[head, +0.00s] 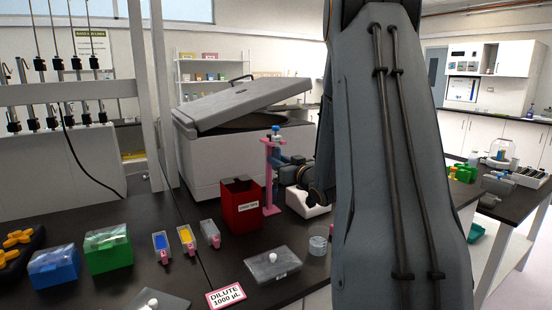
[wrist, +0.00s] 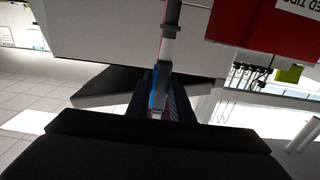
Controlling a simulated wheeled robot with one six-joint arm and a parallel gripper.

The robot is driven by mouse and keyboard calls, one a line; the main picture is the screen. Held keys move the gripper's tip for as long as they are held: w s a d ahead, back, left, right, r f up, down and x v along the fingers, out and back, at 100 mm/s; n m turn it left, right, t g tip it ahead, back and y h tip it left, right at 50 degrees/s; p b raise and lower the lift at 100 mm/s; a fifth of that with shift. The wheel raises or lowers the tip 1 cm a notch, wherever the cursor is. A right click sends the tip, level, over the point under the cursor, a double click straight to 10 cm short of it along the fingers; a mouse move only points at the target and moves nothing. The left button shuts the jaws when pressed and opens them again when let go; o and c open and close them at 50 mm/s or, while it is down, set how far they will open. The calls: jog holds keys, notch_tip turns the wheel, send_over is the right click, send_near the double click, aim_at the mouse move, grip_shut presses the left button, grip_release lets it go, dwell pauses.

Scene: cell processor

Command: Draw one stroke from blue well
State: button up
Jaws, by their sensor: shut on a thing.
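A pipette with a blue top (head: 275,136) stands upright at the pink stand (head: 268,180), in front of the large white machine. My gripper (head: 280,160) reaches in from the right and is shut on the pipette. In the wrist view, the pipette's grey and blue body (wrist: 158,98) lies between the dark fingers. I cannot tell whether the pipette still touches the stand. Three small wells sit in a row on the dark bench. The blue well (head: 161,243) is leftmost, the yellow well (head: 187,238) is in the middle and a grey one (head: 210,233) is at right.
A red used-tips box (head: 241,205) stands left of the stand and shows in the wrist view (wrist: 262,22). Blue (head: 54,268) and green (head: 108,250) tip boxes stand at left. A lidded plate (head: 272,265) and a clear cup (head: 318,241) lie in front. The white machine's lid (head: 240,100) is raised.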

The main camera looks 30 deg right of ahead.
jog(key=shift+r, duration=0.35)
jog(key=s+p, duration=0.2)
jog(key=s, duration=0.7)
jog(key=shift+a+p, duration=0.25)
jog(key=shift+p, duration=0.15)
